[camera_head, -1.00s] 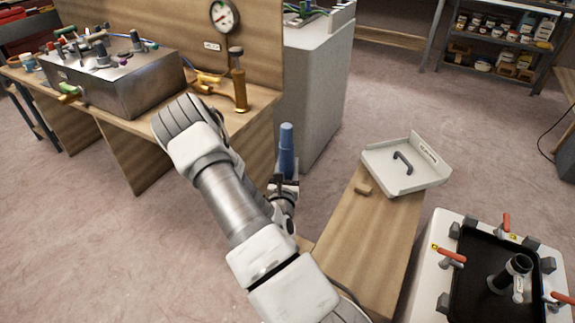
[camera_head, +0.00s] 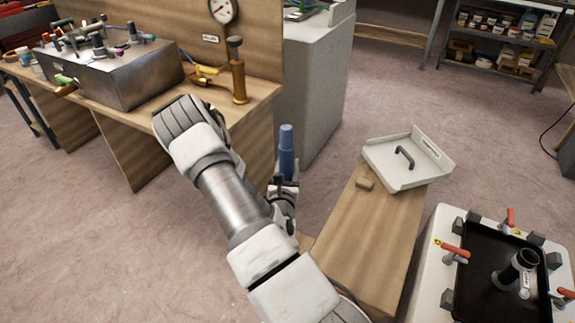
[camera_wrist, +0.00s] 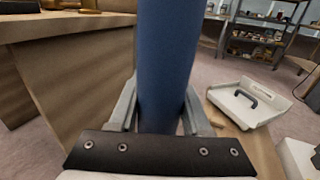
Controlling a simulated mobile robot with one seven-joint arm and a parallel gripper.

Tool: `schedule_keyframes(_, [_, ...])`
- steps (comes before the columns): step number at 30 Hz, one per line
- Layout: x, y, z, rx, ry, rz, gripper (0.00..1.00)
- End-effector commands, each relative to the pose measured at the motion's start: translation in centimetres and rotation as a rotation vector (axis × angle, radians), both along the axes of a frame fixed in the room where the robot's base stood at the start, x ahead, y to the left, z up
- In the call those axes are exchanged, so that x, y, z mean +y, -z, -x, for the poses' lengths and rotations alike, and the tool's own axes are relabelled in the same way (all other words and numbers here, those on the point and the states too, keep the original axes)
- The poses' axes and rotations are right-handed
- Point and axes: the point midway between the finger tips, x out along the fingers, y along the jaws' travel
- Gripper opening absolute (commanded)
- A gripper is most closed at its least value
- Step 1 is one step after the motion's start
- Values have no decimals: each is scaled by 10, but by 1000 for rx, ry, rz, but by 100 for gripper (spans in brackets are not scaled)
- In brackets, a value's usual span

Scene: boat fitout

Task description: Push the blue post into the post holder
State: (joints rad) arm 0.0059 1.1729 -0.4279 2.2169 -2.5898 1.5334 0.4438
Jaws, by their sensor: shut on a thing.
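The blue post (camera_head: 286,150) stands roughly upright in my gripper (camera_head: 284,188), left of the wooden bench. In the wrist view the blue post (camera_wrist: 165,60) fills the gap between the fingers of my gripper (camera_wrist: 160,108), which are shut on it. Its lower end is hidden behind the gripper. The black post holder (camera_head: 517,268) is an open round tube on the black tray at the lower right, with a small tagged fitting at its side. The post is well apart from the holder.
A white tray with a dark handle (camera_head: 391,172) and a small wooden block (camera_head: 365,184) lie on the wooden bench (camera_head: 362,240). Red-handled clamps (camera_head: 456,252) surround the black tray (camera_head: 476,250). A workbench (camera_head: 135,185) and a grey cabinet (camera_head: 312,95) stand behind my arm.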

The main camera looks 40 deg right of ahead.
Motion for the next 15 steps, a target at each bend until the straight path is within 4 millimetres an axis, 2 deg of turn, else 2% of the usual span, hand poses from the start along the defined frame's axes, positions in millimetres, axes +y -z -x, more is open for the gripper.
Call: schedule_keyframes(15, [0, 21, -1, -2, -1, 2, 0])
